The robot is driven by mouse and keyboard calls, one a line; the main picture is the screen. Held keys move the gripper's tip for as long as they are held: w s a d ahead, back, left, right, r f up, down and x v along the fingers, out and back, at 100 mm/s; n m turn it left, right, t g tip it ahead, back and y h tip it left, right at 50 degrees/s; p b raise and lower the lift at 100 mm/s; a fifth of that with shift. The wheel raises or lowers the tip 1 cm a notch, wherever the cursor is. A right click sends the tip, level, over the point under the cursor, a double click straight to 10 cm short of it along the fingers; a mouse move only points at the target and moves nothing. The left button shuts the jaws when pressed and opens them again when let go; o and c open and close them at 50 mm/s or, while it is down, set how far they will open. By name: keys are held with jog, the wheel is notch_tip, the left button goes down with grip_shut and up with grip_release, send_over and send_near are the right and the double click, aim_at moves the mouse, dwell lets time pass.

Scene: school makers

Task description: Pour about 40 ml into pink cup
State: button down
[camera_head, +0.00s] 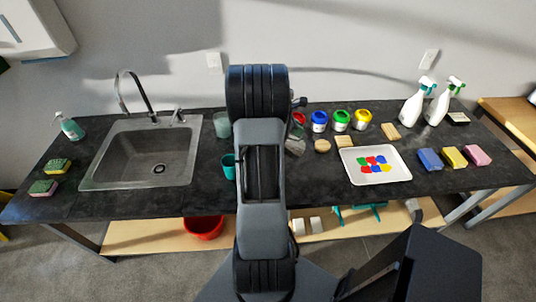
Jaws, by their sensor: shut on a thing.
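I see no pink cup in the head view; my own arm stands upright in the middle and hides part of the counter behind it. A teal cup (228,167) stands on the dark counter just left of my arm, partly covered by it. A pale, see-through greenish vessel (222,125) stands behind the teal cup, near the wall. Its contents are too small to tell. My gripper is hidden behind my arm, so what it holds does not show.
A sink (143,155) with a tall faucet (134,92) is at left. Right of my arm are paint jars (341,120), a white tray (373,176) with coloured patches, sponges (454,157) and spray bottles (417,103). A red bowl (203,228) sits on the lower shelf.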

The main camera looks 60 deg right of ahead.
jog(key=shift+s+d+r+p, duration=0.15)
jog(key=shift+s+r+p, duration=0.05)
jog(key=shift+r+p, duration=0.15)
jog(key=shift+d+f+t+y+p, duration=0.1)
jog(key=shift+f+t+y+p, duration=0.35)
jog(key=shift+f, duration=0.25)
jog(key=shift+s+t+y+p, duration=0.2)
jog(key=shift+t+y+p, duration=0.05)
jog(key=shift+p, duration=0.1)
dwell(0.9)
